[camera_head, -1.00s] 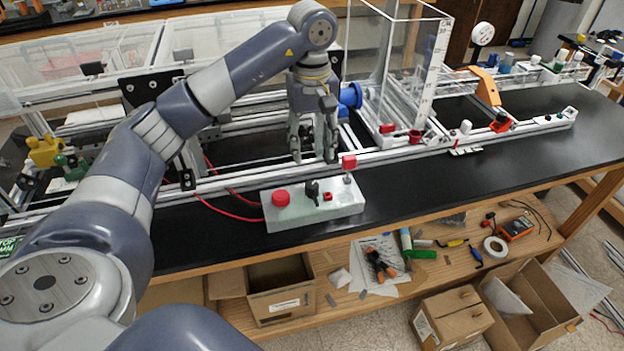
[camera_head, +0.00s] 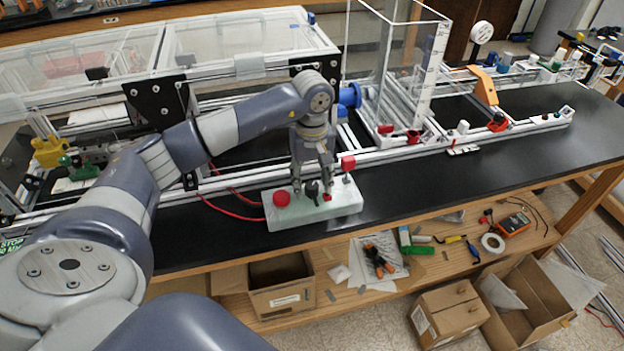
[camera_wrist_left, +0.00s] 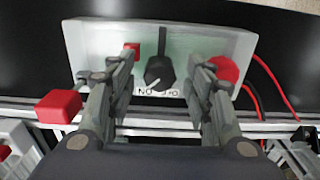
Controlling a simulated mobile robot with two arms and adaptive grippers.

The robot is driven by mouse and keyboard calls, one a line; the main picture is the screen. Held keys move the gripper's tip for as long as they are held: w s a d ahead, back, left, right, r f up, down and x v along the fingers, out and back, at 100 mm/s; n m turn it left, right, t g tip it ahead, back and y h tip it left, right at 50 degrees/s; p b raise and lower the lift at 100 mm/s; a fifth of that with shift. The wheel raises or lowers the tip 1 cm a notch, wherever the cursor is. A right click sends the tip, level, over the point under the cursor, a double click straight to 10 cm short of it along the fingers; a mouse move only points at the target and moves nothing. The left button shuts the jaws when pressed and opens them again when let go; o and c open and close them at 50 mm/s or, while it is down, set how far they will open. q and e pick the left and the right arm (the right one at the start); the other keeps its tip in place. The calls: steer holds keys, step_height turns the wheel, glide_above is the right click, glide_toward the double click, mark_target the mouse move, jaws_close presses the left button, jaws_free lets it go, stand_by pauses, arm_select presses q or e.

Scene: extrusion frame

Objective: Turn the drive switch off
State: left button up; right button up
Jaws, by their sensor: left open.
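A pale switch box (camera_head: 338,209) sits on the black bench top near its front edge. It carries a black rotary knob (camera_head: 312,190), a round red button (camera_head: 281,198) to its left and a small red square button to its right, partly hidden by a finger. In the left wrist view the knob (camera_wrist_left: 159,72) shows between the fingers, above lettering with "NO" legible upside down. My left gripper (camera_head: 312,190) is open, pointing down over the box, with its fingers on either side of the knob. Contact with the knob cannot be told. My right gripper is not in view.
A red block on a post (camera_head: 348,163) stands just right of the gripper. Metal rails (camera_head: 390,153) run behind the box, with a clear tank (camera_head: 410,60) beyond. Red cables (camera_head: 232,213) leave the box's left side.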

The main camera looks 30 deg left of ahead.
arm_select(q)
steer(key=shift+c, duration=0.2)
steer(key=c, duration=1)
